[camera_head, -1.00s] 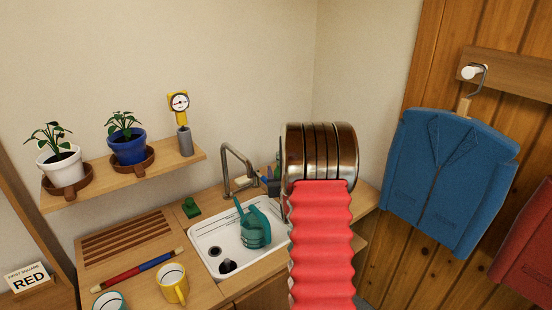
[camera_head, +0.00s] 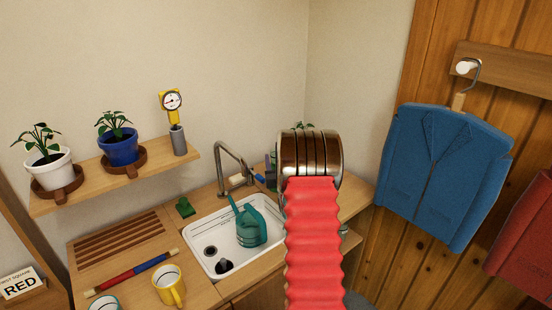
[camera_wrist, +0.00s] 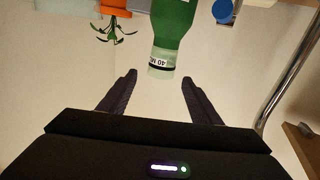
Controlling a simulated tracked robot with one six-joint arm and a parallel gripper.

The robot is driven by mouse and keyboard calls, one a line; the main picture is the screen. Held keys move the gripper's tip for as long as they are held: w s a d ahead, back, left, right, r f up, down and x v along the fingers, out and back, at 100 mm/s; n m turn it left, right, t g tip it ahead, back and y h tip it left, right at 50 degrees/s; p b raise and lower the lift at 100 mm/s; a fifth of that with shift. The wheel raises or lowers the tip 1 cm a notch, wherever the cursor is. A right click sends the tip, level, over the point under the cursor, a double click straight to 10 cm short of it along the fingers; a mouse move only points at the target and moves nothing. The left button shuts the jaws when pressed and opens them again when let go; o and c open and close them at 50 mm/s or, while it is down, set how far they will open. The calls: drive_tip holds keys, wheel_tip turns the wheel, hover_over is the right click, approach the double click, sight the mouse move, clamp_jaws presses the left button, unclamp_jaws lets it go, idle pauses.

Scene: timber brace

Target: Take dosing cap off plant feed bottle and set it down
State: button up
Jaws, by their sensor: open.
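The plant feed bottle (camera_wrist: 174,22) is green and shows at the top of the wrist view, which looks upside down. Its dosing cap (camera_wrist: 160,66) is pale and see-through, marked "40 ML", and sits on the bottle's end, pointing down in the picture. My gripper (camera_wrist: 159,78) is open and empty. Its two dark fingers show left and right of the cap's end, with a gap on both sides. How far they are from the cap in depth I cannot tell.
An orange pot with a plant (camera_wrist: 112,29) is left of the bottle in the wrist view; a blue round thing (camera_wrist: 222,11) is right. A metal pipe (camera_wrist: 282,80) curves at far right. The sink (camera_head: 212,262) holds a teal watering can (camera_head: 250,226). The slatted drainer (camera_head: 117,239) is clear.

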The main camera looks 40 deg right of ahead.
sight(275, 150)
drive_tip(key=shift+x, duration=2.4)
drive_tip(key=shift+d, duration=0.1)
drive_tip(key=shift+f+x, duration=0.2)
drive_tip(key=shift+x, duration=2.4)
drive_tip(key=shift+c, duration=0.5)
drive_tip(key=c, duration=1)
drive_tip(key=shift+r, duration=0.1)
wheel_tip(275, 150, up, 10)
drive_tip(key=shift+f, duration=0.1)
